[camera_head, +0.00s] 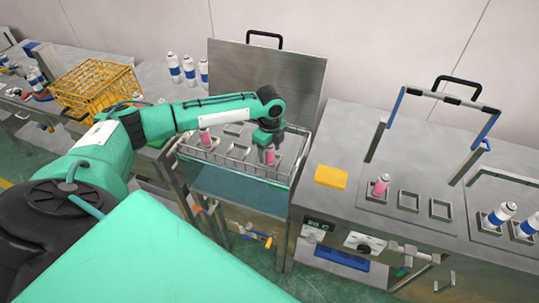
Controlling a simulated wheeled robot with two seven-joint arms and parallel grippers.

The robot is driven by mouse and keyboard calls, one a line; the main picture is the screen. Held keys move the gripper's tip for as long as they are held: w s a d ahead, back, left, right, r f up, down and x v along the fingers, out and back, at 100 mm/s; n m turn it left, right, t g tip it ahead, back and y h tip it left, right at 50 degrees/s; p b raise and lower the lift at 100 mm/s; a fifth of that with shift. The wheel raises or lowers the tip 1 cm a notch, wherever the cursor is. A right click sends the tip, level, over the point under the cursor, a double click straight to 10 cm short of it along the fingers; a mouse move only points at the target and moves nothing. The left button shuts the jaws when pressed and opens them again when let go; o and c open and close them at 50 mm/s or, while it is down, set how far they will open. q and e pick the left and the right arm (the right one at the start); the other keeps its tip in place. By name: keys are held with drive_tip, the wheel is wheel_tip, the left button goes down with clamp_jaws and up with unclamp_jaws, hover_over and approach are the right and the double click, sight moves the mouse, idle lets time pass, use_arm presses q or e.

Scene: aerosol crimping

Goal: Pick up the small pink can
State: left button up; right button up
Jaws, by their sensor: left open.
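Three small pink cans show in the head view. One pink can (206,139) stands in the wire-edged bath on the left side. A second pink can (269,155) stands in the same bath (232,188), directly below my left gripper (268,138). A third pink can (380,185) stands in a square holder on the right bench. My left gripper points down over the second can, at or just above its top. The fingers are small and partly hidden, so contact with the can cannot be made out. My right gripper is out of view.
The raised metal lid (266,85) stands behind the bath. A yellow wire crate (97,86) is at the left, with white and blue cans (189,70) behind. A yellow block (330,178) and empty square holders (409,201) are on the right bench, near a handled frame (441,97).

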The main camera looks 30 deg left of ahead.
use_arm(q)
drive_tip(key=c, duration=1.1)
